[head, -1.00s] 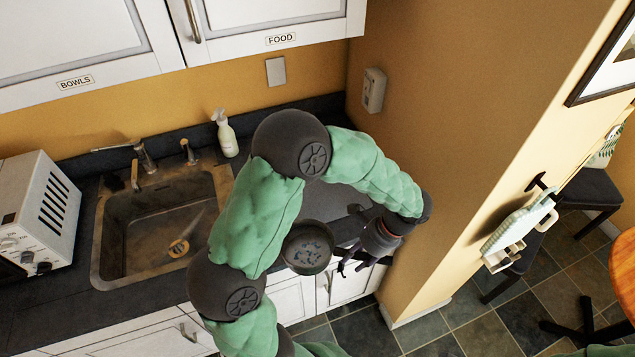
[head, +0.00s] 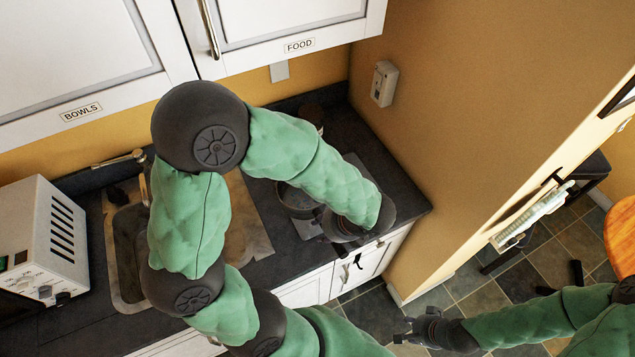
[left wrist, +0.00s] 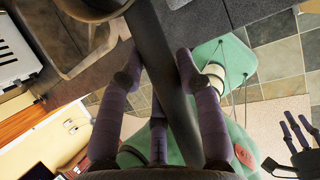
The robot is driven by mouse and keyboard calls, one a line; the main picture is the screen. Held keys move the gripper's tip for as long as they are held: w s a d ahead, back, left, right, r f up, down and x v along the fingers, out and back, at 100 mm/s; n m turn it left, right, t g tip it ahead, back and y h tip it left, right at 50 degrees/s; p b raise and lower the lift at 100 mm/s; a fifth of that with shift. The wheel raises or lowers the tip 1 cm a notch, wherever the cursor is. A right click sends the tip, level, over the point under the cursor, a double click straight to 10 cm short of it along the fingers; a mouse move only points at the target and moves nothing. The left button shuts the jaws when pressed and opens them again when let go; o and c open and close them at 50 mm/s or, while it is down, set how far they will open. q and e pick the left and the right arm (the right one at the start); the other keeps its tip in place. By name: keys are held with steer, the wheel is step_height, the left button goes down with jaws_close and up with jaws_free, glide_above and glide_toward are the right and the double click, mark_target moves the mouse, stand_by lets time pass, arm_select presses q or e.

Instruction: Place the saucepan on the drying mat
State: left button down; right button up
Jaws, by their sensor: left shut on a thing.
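The dark saucepan (head: 296,201) is at the right part of the counter, partly hidden by my left forearm. The light grey drying mat (head: 305,228) shows around and beneath it. I cannot tell whether the pan touches the mat. My left gripper (head: 326,218) is mostly hidden at the counter's front edge. In the left wrist view its purple fingers (left wrist: 160,75) are shut on the pan's dark handle (left wrist: 168,90), and part of the pan (left wrist: 92,8) shows at the top. My right gripper (head: 405,328) is empty, its fingers apart, low over the floor; it also shows in the left wrist view (left wrist: 297,125).
A sink (head: 125,250) lies to the left, partly behind my left arm, with a white toaster oven (head: 45,240) beside it. A wall (head: 440,130) closes off the counter's right end. Upper cabinets (head: 280,25) hang above. Tiled floor is open in front.

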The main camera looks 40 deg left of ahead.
arm_select(q)
steer(key=shift+w+a+f, duration=0.25)
steer(key=shift+w+a, duration=0.2)
steer(key=shift+w, duration=0.1)
steer(key=shift+w+d+f+b, duration=0.15)
steer(key=shift+w+f+b, duration=0.05)
steer(key=shift+w+f, duration=1.9)
steer(key=shift+w+d+f+b, duration=0.15)
steer(key=shift+w+f+b, duration=0.1)
steer(key=shift+w+f, duration=1.9)
steer(key=shift+w+d+f+b, duration=0.15)
steer(key=shift+w+f+b, duration=0.05)
steer(key=shift+w+f, duration=1.9)
steer(key=c, duration=0.9)
jaws_free()
steer(key=shift+r, duration=0.1)
steer(key=shift+o, duration=0.2)
arm_select(e)
steer(key=shift+a+f, duration=0.25)
steer(key=shift+f, duration=0.4)
arm_select(q)
steer(key=shift+r, duration=0.1)
steer(key=p+v, duration=0.1)
steer(key=v, duration=1.1)
arm_select(e)
steer(key=shift+r, duration=0.5)
arm_select(q)
steer(key=shift+d, duration=0.1)
